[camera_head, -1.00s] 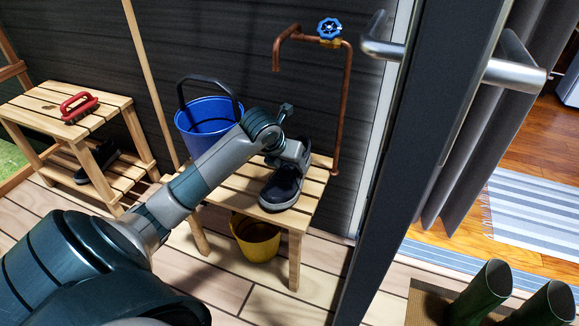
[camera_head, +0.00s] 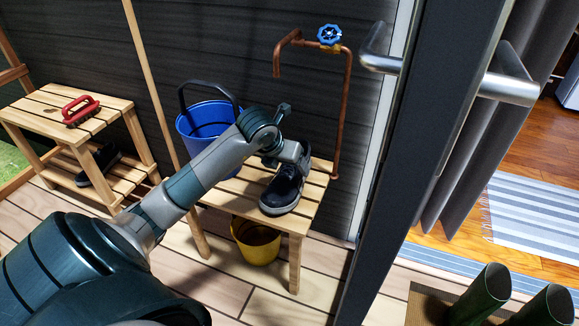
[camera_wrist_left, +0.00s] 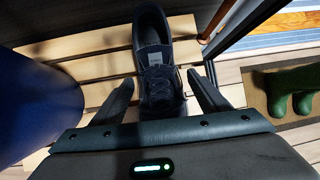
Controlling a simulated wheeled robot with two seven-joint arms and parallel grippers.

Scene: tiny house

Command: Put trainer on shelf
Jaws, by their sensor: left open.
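A dark trainer (camera_head: 283,192) with a pale sole sits upright on the slatted wooden bench under the copper tap. My left gripper (camera_head: 286,161) is at the trainer's far end, partly covering it. In the left wrist view, the trainer (camera_wrist_left: 158,72) lies lengthwise between the open fingers of the left gripper (camera_wrist_left: 160,90), one on each side. A second dark shoe (camera_head: 95,168) is on the lower shelf (camera_head: 122,177) of the wooden stand at the left. My right gripper is not in view.
A blue bucket (camera_head: 207,124) stands on the bench beside my arm. A yellow bucket (camera_head: 256,240) is under it. A copper pipe (camera_head: 346,110) rises behind. A red brush (camera_head: 80,110) lies on the stand's top. A dark door frame (camera_head: 396,170) and green boots (camera_head: 485,295) are right.

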